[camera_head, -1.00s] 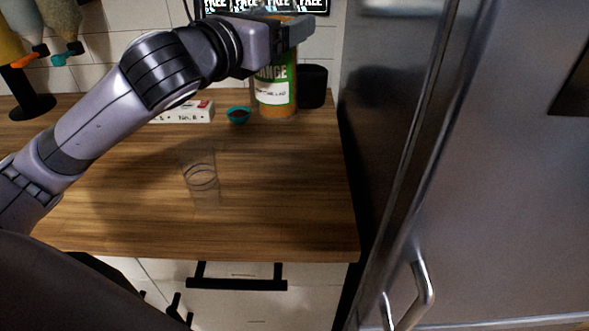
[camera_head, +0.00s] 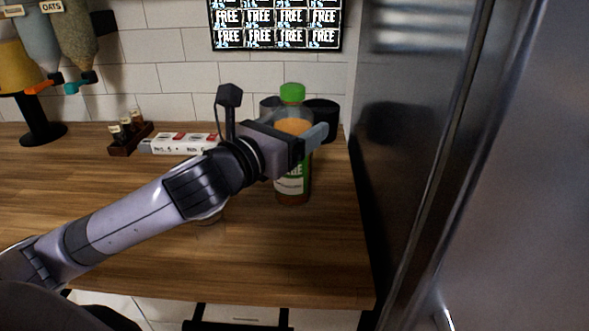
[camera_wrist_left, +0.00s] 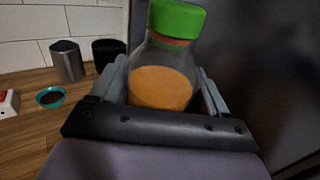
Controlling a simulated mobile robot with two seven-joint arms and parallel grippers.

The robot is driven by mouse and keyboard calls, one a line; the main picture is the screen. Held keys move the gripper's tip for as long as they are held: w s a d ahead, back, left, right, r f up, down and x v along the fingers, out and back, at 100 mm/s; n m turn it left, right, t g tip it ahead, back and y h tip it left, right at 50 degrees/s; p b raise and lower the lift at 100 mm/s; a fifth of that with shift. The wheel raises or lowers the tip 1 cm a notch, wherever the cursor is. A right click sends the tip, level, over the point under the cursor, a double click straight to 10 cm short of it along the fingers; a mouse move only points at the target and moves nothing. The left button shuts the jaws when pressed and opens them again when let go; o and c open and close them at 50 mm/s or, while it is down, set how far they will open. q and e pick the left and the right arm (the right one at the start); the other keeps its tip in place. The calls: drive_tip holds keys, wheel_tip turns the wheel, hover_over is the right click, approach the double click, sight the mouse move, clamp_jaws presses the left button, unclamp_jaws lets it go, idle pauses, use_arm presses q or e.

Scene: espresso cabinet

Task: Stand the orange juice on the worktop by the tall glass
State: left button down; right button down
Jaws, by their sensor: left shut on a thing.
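The orange juice (camera_head: 291,186) is a clear bottle with a green cap, orange contents and a green and white label. It is upright over the right part of the wooden worktop (camera_head: 310,260); I cannot tell whether its base touches the wood. My left gripper (camera_head: 303,140) is shut around its upper body. The left wrist view shows the bottle (camera_wrist_left: 165,75) between both fingers of the gripper (camera_wrist_left: 163,92). The tall glass (camera_head: 211,218) is clear and mostly hidden behind my left forearm, left of the bottle. My right gripper is not in view.
Dark canisters (camera_head: 324,119) stand behind the bottle. A teal bowl (camera_wrist_left: 50,97) shows in the left wrist view. A white pill box (camera_head: 180,145) and a small rack of jars (camera_head: 128,135) stand at the back. A tall metal fridge (camera_head: 420,150) borders the worktop on the right.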

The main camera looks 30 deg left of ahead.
use_arm(q)
drive_tip(key=shift+f+b, duration=0.75)
drive_tip(key=shift+f, duration=2.5)
drive_tip(key=shift+f, duration=0.2)
drive_tip(key=shift+c, duration=1.3)
unclamp_jaws()
